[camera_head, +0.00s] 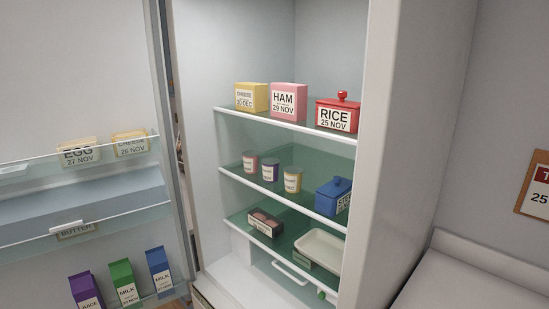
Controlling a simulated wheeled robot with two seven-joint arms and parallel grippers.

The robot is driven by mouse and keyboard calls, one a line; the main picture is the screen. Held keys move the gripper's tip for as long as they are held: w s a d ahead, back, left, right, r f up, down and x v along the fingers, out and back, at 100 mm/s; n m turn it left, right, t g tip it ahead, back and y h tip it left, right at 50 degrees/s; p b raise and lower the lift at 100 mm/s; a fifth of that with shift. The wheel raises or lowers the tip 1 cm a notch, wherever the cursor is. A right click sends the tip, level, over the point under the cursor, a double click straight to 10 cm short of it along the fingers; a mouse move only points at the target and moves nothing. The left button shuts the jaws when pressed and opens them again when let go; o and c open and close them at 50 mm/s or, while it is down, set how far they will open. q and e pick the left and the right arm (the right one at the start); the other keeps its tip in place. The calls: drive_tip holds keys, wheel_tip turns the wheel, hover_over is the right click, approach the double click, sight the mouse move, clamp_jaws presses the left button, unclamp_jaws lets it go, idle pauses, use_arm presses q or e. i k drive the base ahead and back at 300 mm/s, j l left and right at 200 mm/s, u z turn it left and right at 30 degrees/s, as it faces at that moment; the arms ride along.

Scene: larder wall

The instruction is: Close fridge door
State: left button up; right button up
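The fridge (382,150) stands open, and I see into its lit interior. The fridge door (85,60) is swung wide open on the left, with its inner side and door shelves facing me. The door's edge (172,130) runs upright just left of the fridge opening, with a narrow gap behind it. Neither of my grippers shows in this view, so nothing is seen touching the door.
Door shelves hold egg and cheese boxes (78,153) and juice and milk cartons (124,284). Inside are a ham box (288,101), a red rice box (337,115), small jars and a blue container (333,196). A white counter (470,285) lies right.

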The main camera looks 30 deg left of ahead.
sight(70, 70)
drive_tip(key=k+j+z, duration=0.1)
drive_tip(key=j, duration=0.35)
drive_tip(key=k+j+z, duration=0.1)
drive_tip(key=j, duration=0.35)
drive_tip(key=k+j+z, duration=0.1)
drive_tip(key=k+j, duration=0.2)
drive_tip(key=j, duration=0.15)
drive_tip(key=k+j+z, duration=0.1)
drive_tip(key=j, duration=0.35)
drive_tip(key=k+j+z, duration=0.1)
drive_tip(key=k+j, duration=0.2)
drive_tip(key=k+j+z, duration=0.1)
drive_tip(key=j, duration=0.4)
drive_tip(key=k+j+z, duration=0.15)
drive_tip(key=j, duration=0.3)
drive_tip(key=k+j+z, duration=0.1)
drive_tip(key=j, duration=0.35)
drive_tip(key=k+j+z, duration=0.15)
drive_tip(key=j, duration=0.3)
drive_tip(key=k+j+z, duration=0.1)
drive_tip(key=j, duration=0.3)
drive_tip(key=k+j+z, duration=0.15)
drive_tip(key=j, duration=0.25)
drive_tip(key=k+j+z, duration=0.15)
drive_tip(key=k+j, duration=0.15)
drive_tip(key=j+z, duration=0.25)
drive_tip(key=j, duration=1.5)
drive_tip(key=j+z, duration=0.1)
drive_tip(key=z, duration=0.6)
